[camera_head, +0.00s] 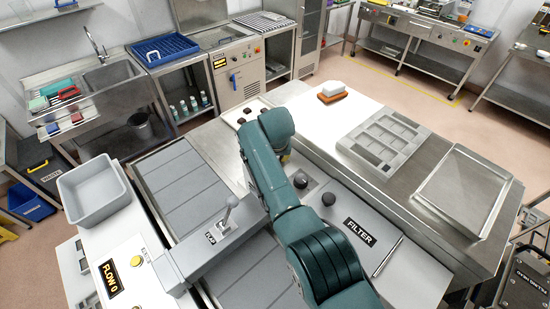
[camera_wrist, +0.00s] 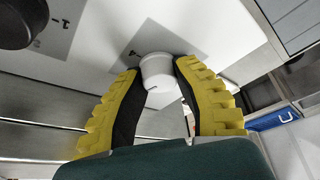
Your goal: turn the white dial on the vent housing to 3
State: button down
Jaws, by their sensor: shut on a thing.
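In the wrist view the white dial (camera_wrist: 158,72) stands out from a pale panel (camera_wrist: 215,22) with a grey printed patch behind it. My gripper (camera_wrist: 159,76) has its yellow, black-padded fingers closed around the sides of the dial. A short dark line shows on the dial's near edge. The other markings are hidden or out of view. In the head view my teal arm hides the dial and nearly all of the gripper.
A black knob (camera_wrist: 22,22) sits on the same panel. In the head view, black knobs (camera_head: 328,199) stand near the FILTER label (camera_head: 359,231).

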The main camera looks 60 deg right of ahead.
jog(key=shift+f+m+g+b, duration=0.3)
jog(key=shift+m+g+b, duration=0.35)
jog(key=shift+m, duration=0.55)
jog(key=c, duration=0.7)
grip_release()
jog(key=shift+r, duration=0.2)
jog(key=v, duration=1.2)
jog(key=shift+s+a, duration=0.15)
jog(key=shift+a, duration=0.05)
